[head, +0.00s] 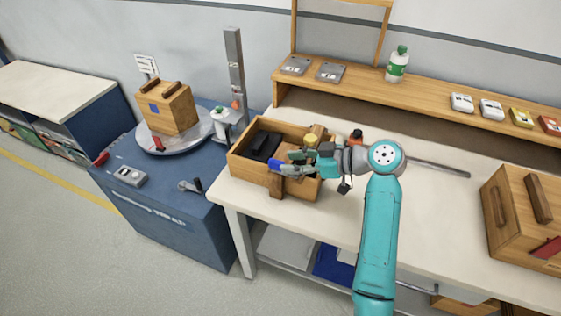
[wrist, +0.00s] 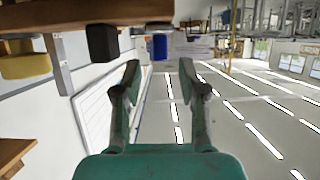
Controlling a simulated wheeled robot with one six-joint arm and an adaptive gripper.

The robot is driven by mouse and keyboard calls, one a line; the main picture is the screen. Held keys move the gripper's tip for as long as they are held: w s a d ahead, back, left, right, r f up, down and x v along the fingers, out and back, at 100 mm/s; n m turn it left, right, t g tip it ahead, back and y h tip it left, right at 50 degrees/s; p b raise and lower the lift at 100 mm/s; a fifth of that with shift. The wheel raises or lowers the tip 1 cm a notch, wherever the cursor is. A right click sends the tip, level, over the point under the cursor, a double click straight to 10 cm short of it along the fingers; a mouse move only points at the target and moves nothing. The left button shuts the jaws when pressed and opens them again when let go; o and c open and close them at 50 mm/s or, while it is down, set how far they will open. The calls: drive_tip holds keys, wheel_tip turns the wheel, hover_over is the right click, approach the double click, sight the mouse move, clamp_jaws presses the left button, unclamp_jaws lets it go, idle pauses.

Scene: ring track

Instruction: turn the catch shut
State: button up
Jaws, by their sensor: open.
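An open wooden box (head: 240,166) sits on the pale bench with a black object (head: 263,146) inside. A small blue piece (head: 275,166) shows at my gripper's fingertips; it also shows in the wrist view (wrist: 160,47), just beyond and between the fingers. I cannot tell for certain that it is the catch. My gripper (head: 283,168) is at the box's front right, in front of part of it. In the wrist view my gripper (wrist: 159,66) has its two fingers spread, with nothing between them. Whether a finger touches the blue piece cannot be told.
A yellow knob (head: 311,138) stands near the box's right end. A black block (wrist: 102,42) hangs beside the blue piece. Left is a turntable (head: 190,137) with a wooden box (head: 167,108). Another box (head: 515,220) stands right.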

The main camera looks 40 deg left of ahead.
drive_tip(key=v, duration=0.7)
idle(0.4)
